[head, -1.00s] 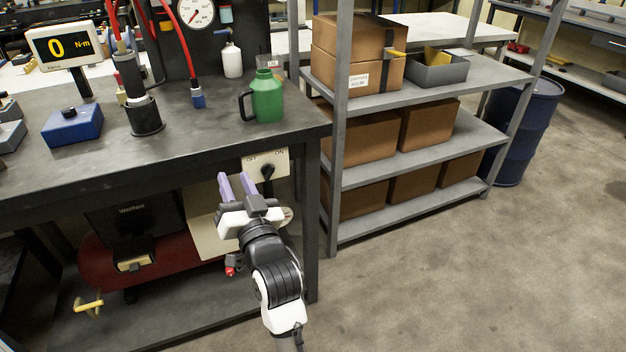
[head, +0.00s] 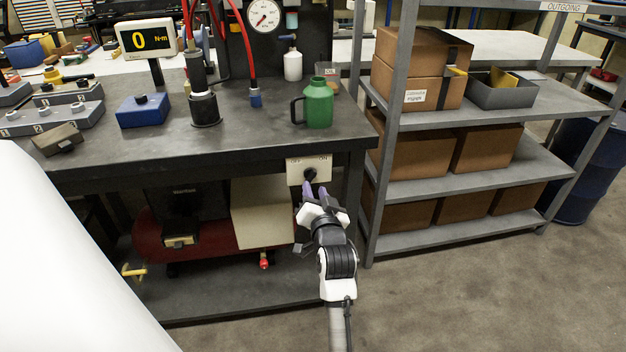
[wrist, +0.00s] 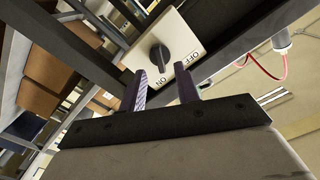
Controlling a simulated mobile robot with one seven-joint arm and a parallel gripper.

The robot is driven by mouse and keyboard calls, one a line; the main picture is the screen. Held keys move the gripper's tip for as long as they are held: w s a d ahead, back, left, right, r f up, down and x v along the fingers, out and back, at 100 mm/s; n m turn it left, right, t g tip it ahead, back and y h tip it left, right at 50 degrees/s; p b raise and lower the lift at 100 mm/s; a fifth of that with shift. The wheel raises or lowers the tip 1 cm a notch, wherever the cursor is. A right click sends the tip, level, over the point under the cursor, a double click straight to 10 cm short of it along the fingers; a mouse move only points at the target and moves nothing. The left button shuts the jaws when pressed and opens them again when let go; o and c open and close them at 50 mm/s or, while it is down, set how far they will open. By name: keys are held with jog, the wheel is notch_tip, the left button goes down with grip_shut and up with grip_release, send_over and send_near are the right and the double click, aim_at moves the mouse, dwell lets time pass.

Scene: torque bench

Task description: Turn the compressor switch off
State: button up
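The compressor switch is a black rotary knob (head: 310,174) on a cream panel (head: 295,166) under the bench's right front edge. In the wrist view the knob (wrist: 160,58) shows plainly, its long handle lying toward the ON mark rather than the OFF mark. My gripper (head: 312,189) is just below and in front of the panel. In the wrist view my gripper (wrist: 162,84) has its two purple fingers apart with nothing between them. The knob lies beyond the fingertips, and contact cannot be seen. The red compressor tank (head: 155,232) sits on the shelf under the bench.
The dark bench (head: 250,135) carries a green jug (head: 319,106) above the switch. A grey shelf rack (head: 430,235) with brown boxes stands close to the right. A large beige panel (head: 262,215) is under the bench, left of my gripper. The floor in front is clear.

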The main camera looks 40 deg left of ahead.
aim_at(311, 179)
jog(key=shift+x, duration=2.1)
jog(key=shift+c, duration=0.3)
grip_shut()
